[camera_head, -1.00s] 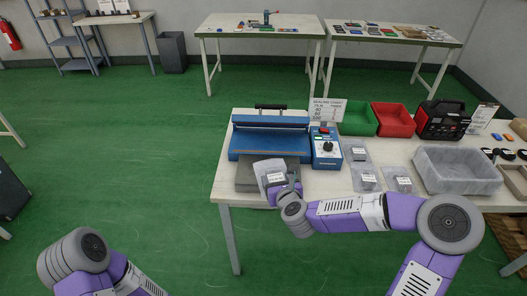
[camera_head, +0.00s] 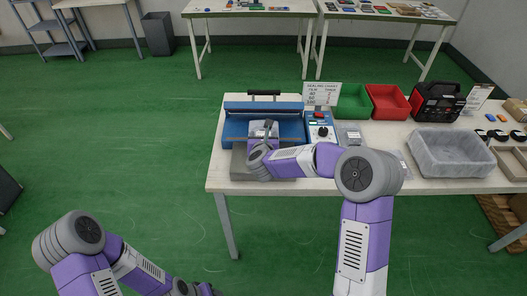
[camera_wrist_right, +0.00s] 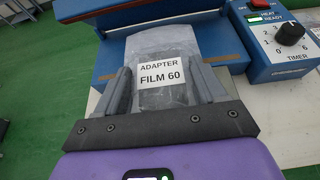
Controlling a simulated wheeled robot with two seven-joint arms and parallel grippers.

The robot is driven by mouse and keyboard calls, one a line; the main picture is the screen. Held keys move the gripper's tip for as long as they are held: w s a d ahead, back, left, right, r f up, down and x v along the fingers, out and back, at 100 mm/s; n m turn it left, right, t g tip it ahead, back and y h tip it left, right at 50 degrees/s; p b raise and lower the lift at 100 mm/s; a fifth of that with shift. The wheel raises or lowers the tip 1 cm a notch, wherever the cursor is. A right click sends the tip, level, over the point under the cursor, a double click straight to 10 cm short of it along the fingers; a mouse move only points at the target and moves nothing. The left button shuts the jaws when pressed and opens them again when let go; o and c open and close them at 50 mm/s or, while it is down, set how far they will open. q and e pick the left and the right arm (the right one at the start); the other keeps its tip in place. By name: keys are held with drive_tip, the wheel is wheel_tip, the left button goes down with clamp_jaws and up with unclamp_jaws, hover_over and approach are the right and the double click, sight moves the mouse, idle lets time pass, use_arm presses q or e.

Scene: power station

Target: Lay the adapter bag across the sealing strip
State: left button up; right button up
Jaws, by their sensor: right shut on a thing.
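The adapter bag (camera_wrist_right: 148,48) is translucent grey with a white label reading ADAPTER FILM 60. My right gripper (camera_wrist_right: 163,84) is shut on it, with a finger on each side. In the head view the bag (camera_head: 263,128) is over the front of the blue sealer (camera_head: 235,128). The bag's far end overlaps the sealer's blue bed in the wrist view. The bag and gripper hide the middle of the sealing strip; I cannot tell whether the bag touches it. My left gripper (camera_head: 195,289) is low at the bottom edge, too cut off to read.
The blue timer box (camera_head: 320,130) stands right of the sealer, with a sign (camera_head: 320,93) behind. Green (camera_head: 353,101) and red (camera_head: 388,101) bins, a black-and-red machine (camera_head: 437,100) and a clear tray (camera_head: 450,155) fill the right side. A grey platform (camera_head: 240,163) lies in front of the sealer.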

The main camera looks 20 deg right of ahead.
wheel_tip(320, 180, down, 7)
drive_tip(key=shift+r+b, duration=0.1)
drive_tip(key=shift+b, duration=0.7)
drive_tip(key=o, duration=1.1)
drive_tip(key=shift+r, duration=0.1)
drive_tip(key=shift+s+a+r, duration=0.1)
drive_tip(key=shift+s+r, duration=0.05)
drive_tip(key=shift+s, duration=0.15)
drive_tip(key=p+v, duration=0.1)
drive_tip(key=v, duration=1)
drive_tip(key=shift+s, duration=0.15)
